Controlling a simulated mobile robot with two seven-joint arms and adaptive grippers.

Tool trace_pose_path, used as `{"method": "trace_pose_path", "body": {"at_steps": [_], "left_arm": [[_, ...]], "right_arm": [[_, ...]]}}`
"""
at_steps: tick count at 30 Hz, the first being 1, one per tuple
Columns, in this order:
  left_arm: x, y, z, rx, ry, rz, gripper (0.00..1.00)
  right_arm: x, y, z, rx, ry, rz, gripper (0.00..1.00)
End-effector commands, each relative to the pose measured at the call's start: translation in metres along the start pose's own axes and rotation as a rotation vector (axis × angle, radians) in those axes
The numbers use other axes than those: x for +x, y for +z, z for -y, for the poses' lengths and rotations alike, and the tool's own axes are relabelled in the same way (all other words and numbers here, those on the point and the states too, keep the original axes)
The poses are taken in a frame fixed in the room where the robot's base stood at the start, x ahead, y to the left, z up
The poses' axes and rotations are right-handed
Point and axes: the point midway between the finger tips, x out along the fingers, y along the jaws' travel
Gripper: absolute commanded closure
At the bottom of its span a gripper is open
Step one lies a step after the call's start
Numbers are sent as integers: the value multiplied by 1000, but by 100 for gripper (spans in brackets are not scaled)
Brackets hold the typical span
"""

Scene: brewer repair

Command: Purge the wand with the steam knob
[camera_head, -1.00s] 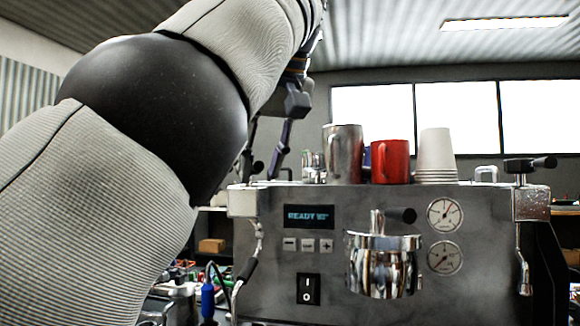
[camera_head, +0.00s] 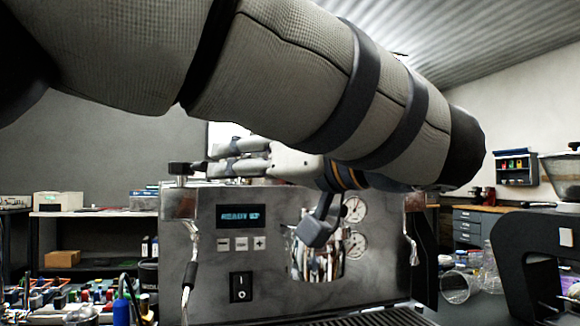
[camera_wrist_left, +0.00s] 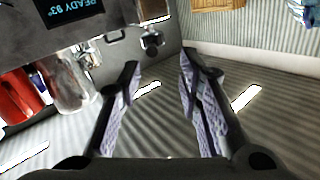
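The brewer (camera_head: 200,225) is a steel machine with a lit display reading READY (camera_head: 241,216). A black knob (camera_head: 181,168) sits at its upper left corner, and it also shows in the left wrist view (camera_wrist_left: 151,41). Below it hangs a thin steel wand (camera_head: 188,280) with a black grip. My left gripper (camera_head: 212,159) reaches in from the right, its fingers pointing left at this knob. In the wrist view its fingers (camera_wrist_left: 160,62) are apart and empty, with the knob just past the tips. The right-hand knob is hidden behind my arm. My right gripper is not in view.
Cluttered small items (camera_head: 65,300) lie at lower left. A clear glass (camera_head: 457,287) lies at right.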

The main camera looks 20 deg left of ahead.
Motion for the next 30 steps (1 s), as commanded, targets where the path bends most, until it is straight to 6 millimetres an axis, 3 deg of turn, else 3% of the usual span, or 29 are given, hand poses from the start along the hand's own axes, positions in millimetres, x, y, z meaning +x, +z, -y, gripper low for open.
{"method": "trace_pose_path", "body": {"at_steps": [2,5,12,18,29,30], "left_arm": [[-6,-4,-3,-15,27,-34,68],[6,-5,-4,-20,30,-40,68],[67,-7,-5,-18,28,-37,68],[104,-8,-7,-16,29,-35,68],[113,-9,-7,-16,29,-38,68],[112,-9,-7,-16,29,-38,77]], "right_arm": [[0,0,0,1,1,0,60],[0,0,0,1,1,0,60],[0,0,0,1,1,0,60],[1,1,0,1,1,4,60],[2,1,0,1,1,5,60],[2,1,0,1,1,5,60]]}}
